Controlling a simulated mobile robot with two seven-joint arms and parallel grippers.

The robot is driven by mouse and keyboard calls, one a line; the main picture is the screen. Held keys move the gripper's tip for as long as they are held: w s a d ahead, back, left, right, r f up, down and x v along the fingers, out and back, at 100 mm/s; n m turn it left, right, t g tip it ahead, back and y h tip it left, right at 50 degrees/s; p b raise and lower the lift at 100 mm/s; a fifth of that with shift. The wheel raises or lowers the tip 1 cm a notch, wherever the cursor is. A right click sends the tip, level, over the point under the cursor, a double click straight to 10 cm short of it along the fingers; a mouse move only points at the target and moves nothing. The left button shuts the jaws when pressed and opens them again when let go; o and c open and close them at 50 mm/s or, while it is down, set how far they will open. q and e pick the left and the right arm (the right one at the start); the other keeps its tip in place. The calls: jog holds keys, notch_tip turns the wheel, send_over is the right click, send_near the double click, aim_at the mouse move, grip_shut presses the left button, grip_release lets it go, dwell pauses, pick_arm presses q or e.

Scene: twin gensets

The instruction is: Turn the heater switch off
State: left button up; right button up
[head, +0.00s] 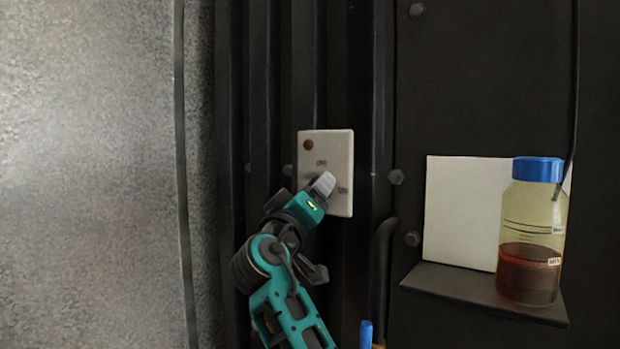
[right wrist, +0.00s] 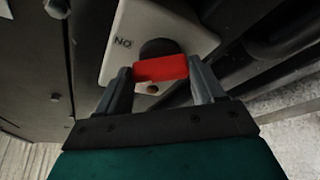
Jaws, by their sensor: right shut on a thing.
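The heater switch is a white plate (head: 328,152) on a dark ribbed panel, with a small brown-orange round light and printed labels that are hard to read in the head view. In the right wrist view the plate (right wrist: 120,38) bears the letters of ON, upside down, and a red switch handle (right wrist: 160,68) on a dark round base. My right gripper (head: 322,184) reaches up from below to the plate and hides the handle in the head view. In the right wrist view its fingers (right wrist: 164,80) are shut on the red handle from both sides. My left gripper is not in view.
A bottle (head: 532,230) with a blue cap and dark red liquid stands on a small dark shelf (head: 470,288) at right, before a white card (head: 460,215). A grey metal wall (head: 90,180) fills the left.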

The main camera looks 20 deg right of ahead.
pick_arm(q)
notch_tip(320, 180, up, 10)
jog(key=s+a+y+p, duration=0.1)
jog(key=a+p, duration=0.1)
jog(key=p, duration=1.1)
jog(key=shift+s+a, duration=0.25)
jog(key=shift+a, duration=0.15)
pick_arm(e)
jog(key=shift+s+r+n+g+y, duration=0.2)
jog(key=shift+n+y, duration=0.45)
jog(key=shift+n, duration=1.2)
jog(key=shift+w+r+n+g+y, duration=0.2)
jog(key=shift+n+y, duration=0.4)
jog(key=shift+n, duration=1.3)
jog(key=shift+s+f+n+g+y, duration=0.1)
jog(key=shift+n+g+y, duration=0.4)
jog(key=shift+n, duration=1.35)
jog(key=o, duration=1)
jog(key=shift+r, duration=0.1)
jog(key=shift+o, duration=0.2)
